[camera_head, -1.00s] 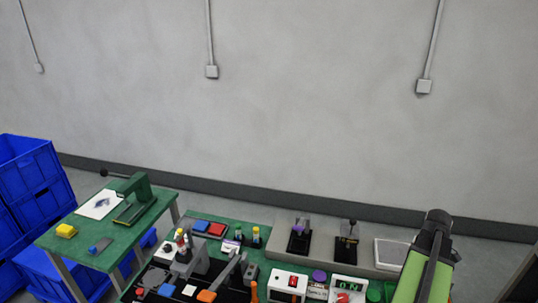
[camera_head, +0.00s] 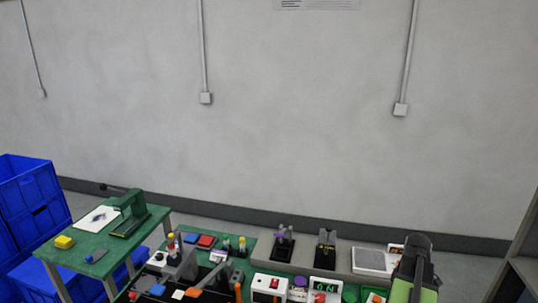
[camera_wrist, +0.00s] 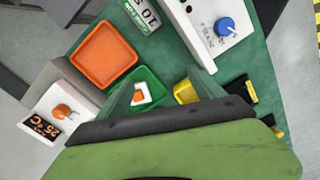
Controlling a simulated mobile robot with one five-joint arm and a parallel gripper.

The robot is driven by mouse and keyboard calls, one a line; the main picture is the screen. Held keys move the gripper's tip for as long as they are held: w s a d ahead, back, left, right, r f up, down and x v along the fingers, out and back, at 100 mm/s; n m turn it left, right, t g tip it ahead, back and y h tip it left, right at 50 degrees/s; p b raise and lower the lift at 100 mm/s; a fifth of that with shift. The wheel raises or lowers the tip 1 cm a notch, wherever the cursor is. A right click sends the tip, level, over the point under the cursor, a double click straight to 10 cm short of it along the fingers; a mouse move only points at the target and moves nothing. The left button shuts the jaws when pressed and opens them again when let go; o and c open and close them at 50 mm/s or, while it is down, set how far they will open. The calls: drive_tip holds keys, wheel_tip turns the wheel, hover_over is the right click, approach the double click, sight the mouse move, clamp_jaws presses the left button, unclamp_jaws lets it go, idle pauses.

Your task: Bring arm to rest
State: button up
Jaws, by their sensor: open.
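My arm (camera_head: 414,270), green with a black end, stands at the right edge of the bench in the head view; its fingertips cannot be made out there. In the wrist view my gripper (camera_wrist: 163,90) shows its green body, a dark band and two spread fingers over the green bench top. The gripper is open, and nothing is seen held between the fingers. Beyond and below it are an orange tray (camera_wrist: 82,52), a green tray (camera_wrist: 149,76) with a small white and orange piece in it, and a yellow container (camera_wrist: 186,91) partly hidden by a finger.
A white box with a blue knob (camera_wrist: 225,28) and a white unit with an orange knob (camera_wrist: 64,111) flank the gripper. Bench devices (camera_head: 268,282) crowd my arm's left. A green side table (camera_head: 90,250) and blue crates (camera_head: 30,195) stand left. The wall area above is clear.

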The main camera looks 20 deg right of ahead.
drive_tip(key=w+a+m, duration=0.1)
drive_tip(key=w+a, duration=0.6)
drive_tip(key=a, duration=0.5)
drive_tip(key=w+a+m, duration=0.2)
drive_tip(key=w+a, duration=0.6)
drive_tip(key=a, duration=0.4)
drive_tip(key=w+a+m, duration=0.2)
drive_tip(key=a, duration=2.1)
drive_tip(key=shift+w+m, duration=0.25)
drive_tip(key=shift+m, duration=0.15)
drive_tip(key=shift+r, duration=0.1)
